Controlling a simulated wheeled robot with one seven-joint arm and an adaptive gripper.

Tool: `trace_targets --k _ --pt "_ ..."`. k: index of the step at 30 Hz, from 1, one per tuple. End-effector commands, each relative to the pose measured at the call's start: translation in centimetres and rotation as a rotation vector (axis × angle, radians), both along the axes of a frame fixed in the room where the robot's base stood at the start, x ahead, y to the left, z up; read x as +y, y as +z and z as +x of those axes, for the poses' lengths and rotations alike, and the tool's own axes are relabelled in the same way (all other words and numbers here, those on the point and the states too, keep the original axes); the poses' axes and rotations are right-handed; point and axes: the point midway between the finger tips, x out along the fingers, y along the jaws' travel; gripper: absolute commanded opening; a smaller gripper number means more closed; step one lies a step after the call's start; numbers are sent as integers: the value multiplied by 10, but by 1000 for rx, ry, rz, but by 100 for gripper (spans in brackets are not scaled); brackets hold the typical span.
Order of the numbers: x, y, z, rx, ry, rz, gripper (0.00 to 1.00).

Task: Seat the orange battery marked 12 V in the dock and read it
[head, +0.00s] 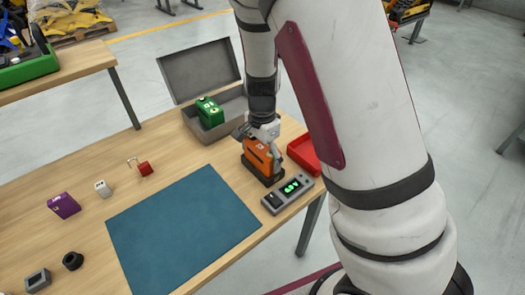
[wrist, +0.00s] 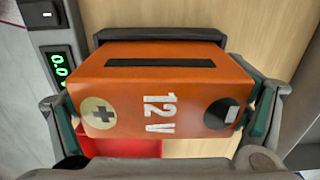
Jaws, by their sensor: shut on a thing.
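The orange battery (head: 259,156) is upright at the right side of the wooden table. In the wrist view its top (wrist: 150,95) shows "12 V", a plus mark, a dark minus mark and a black slot. My gripper (head: 262,142) is shut on it from above, with a finger on each side. The black dock (head: 262,174) is directly below the battery; its edge also shows in the wrist view (wrist: 160,35). I cannot tell whether the battery is fully down in it. A grey reader (head: 288,194) with lit green digits stands beside the dock; the wrist view shows "0.0", partly cut off.
An open grey case (head: 199,75) holds a green battery (head: 209,112) behind. A red tray (head: 303,153) is right of the dock. A blue mat (head: 183,228) lies clear in front. A purple box (head: 64,206), padlock (head: 145,168) and small parts are left.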

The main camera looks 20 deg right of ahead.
Motion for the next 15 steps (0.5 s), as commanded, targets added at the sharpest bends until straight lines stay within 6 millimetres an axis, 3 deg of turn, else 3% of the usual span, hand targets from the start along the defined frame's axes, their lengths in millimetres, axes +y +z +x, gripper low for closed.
trace_targets --k 3,15 --pt "0 -11 1 -2 -1 0 30" --pt "0 -14 1 -3 0 0 30"
